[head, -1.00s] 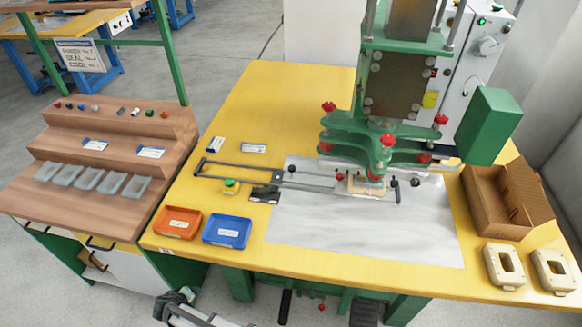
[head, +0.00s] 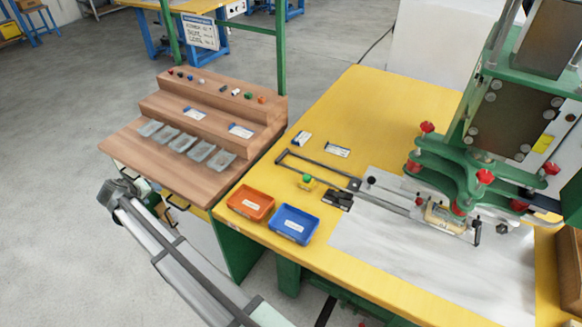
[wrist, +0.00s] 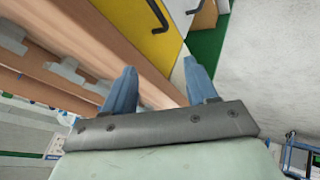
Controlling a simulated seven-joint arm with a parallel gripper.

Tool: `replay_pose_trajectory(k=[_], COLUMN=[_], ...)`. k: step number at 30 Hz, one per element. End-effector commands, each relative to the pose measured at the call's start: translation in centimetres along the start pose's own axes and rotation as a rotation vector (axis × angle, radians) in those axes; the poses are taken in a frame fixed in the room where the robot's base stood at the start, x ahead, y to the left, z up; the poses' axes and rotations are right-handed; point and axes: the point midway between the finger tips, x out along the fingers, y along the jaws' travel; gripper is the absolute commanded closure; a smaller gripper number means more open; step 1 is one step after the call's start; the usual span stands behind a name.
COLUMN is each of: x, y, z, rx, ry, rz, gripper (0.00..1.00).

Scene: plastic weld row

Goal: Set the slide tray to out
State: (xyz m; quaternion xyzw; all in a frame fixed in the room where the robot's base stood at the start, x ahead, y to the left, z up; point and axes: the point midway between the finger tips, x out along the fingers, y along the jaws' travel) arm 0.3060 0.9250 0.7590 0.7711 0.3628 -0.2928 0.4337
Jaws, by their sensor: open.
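The slide tray (head: 455,226) sits at the right end of its dark rails (head: 390,202), under the green press head (head: 470,165). A cream part lies on it, partly hidden by the press. Small dark knobs stand around the tray. The rails run left across the yellow table to an empty open frame end (head: 315,168). My gripper (head: 113,188) is at the left in the head view, beside the wooden stepped shelf and far from the tray. In the wrist view its two blue fingers (wrist: 160,88) are apart with nothing between them.
An orange bin (head: 250,204) and a blue bin (head: 294,225) stand at the table's front left edge. A green-topped item (head: 307,181) and a black box (head: 337,199) lie near the rails. The wooden shelf (head: 190,130) holds several grey trays.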

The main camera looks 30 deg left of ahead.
Motion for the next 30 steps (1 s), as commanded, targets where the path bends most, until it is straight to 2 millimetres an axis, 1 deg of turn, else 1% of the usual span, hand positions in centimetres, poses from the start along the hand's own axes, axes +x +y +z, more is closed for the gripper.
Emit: replay_pose_trajectory(k=[1, 5, 6, 8, 9, 11, 12, 14, 15, 16, 17, 18, 20, 21, 23, 24, 26, 27, 29, 30], x=[-0.9, -3.5, -4.4, -5.8, -6.7, -8.0, -8.9, -10.1, -10.7, -11.2, -11.3, -11.4, -11.1, -10.8, -10.2, -9.9, -9.3, -9.0, -8.6, -8.4], y=[1.4, 5.0, 6.3, 8.1, 9.4, 11.6, 13.2, 15.9, 18.3, 20.3, 22.2, 24.4, 27.4, 29.2, 32.0, 33.7, 36.3, 37.9, 40.3, 41.8], z=[-2.5, -6.7, -8.0, -9.8, -10.8, -12.3, -13.1, -13.9, -14.1, -13.9, -13.4, -12.4, -10.6, -9.3, -7.0, -5.4, -2.9, -1.2, 1.5, 3.2], rx=[-0.028, -0.114, -0.141, -0.18, -0.205, -0.24, -0.261, -0.287, -0.298, -0.302, -0.3, -0.292, -0.267, -0.247, -0.209, -0.181, -0.138, -0.107, -0.06, -0.029], ry=[-0.007, -0.035, -0.044, -0.058, -0.067, -0.083, -0.095, -0.115, -0.134, -0.15, -0.167, -0.188, -0.22, -0.239, -0.269, -0.288, -0.318, -0.336, -0.365, -0.383], rz=[0.004, 0.006, 0.007, 0.005, 0.002, -0.002, -0.005, -0.013, -0.018, -0.023, -0.029, -0.035, -0.043, -0.048, -0.052, -0.056, -0.06, -0.062, -0.067, -0.069], gripper=[0.43, 0.43, 0.43, 0.43, 0.43, 0.43, 0.43, 0.43, 0.43, 0.43, 0.43, 0.43, 0.43, 0.43, 0.43, 0.43, 0.43, 0.43, 0.43, 0.43])
